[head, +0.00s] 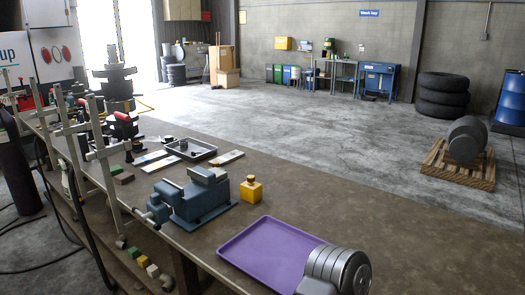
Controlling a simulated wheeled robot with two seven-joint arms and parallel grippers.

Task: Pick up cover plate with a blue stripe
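Flat pale plates (160,164) lie on the brown workbench (330,205), left of a dark tray. One of them seems to have a bluish band, but it is too small to be sure that it is the cover plate with a blue stripe. Another flat pale plate (228,158) lies right of the dark tray, with a small darker mark on it.
The dark tray (207,152) holds small dark parts. A blue-grey vise (193,200) and yellow block (251,190) stand nearer. A purple tray (262,250) and ribbed grey cylinder (338,268) are at the front.

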